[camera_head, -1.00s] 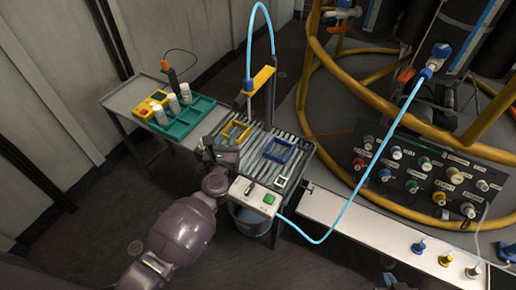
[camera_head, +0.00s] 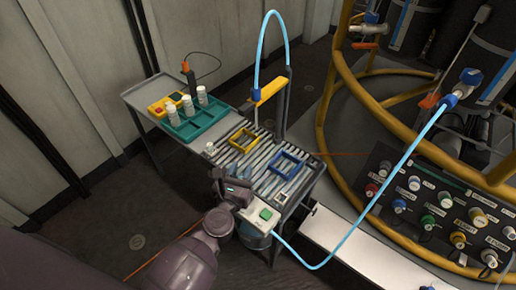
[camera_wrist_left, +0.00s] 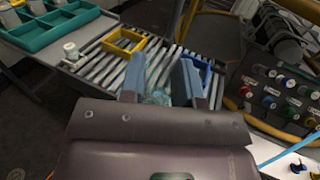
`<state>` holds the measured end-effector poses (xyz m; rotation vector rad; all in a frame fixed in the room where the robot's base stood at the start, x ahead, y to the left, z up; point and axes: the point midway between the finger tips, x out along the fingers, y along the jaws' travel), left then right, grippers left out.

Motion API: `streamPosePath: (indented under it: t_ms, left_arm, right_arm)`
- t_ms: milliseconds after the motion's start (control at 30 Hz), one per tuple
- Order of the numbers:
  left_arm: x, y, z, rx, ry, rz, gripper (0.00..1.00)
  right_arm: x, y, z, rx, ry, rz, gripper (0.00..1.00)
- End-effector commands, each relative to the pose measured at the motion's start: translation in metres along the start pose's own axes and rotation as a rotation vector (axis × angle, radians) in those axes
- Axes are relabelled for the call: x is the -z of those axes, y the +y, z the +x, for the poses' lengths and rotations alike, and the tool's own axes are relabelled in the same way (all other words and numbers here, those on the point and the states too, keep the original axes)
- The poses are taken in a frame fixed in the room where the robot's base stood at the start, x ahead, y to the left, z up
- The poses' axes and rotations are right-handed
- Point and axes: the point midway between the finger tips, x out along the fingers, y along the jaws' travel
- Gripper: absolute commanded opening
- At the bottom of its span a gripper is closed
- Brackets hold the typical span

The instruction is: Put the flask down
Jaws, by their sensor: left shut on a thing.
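My left gripper (camera_head: 231,173) is over the near left part of the slatted rack table (camera_head: 268,162). In the left wrist view its two blue fingers (camera_wrist_left: 160,78) are shut on a clear, see-through flask (camera_wrist_left: 157,88). The wrist housing hides the flask's lower part, and I cannot tell whether it touches the slats. The flask does not show clearly in the head view. A yellow square frame (camera_head: 243,140) and a blue square frame (camera_head: 286,165) lie on the slats beyond the gripper. My right gripper is not in view.
A teal tray (camera_head: 205,122) with white bottles is farther back. A white box with a green button (camera_head: 262,217) is at the near edge. A blue hose (camera_head: 345,215) loops on the right.

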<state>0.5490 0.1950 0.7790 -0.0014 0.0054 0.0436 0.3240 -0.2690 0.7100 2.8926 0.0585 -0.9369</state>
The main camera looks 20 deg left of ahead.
Motion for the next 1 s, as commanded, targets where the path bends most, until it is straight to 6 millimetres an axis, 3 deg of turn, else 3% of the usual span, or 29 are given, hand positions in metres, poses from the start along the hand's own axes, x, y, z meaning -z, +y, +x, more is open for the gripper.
streamPosePath:
  t_ms: [100, 600, 800, 1000]
  left_arm:
    - [-0.004, -0.001, 0.028, 0.000, -0.006, 0.000, 0.00]
    - [-0.001, 0.000, 0.126, 0.000, -0.001, -0.001, 0.00]
    - [0.000, 0.001, 0.147, -0.001, 0.000, 0.001, 0.00]
    - [0.007, 0.000, 0.151, 0.000, 0.002, 0.000, 0.00]
  right_arm:
    - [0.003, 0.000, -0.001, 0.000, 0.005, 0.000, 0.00]
    - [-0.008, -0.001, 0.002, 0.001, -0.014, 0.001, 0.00]
    - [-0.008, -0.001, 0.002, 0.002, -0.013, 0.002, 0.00]
    - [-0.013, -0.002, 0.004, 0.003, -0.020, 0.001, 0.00]
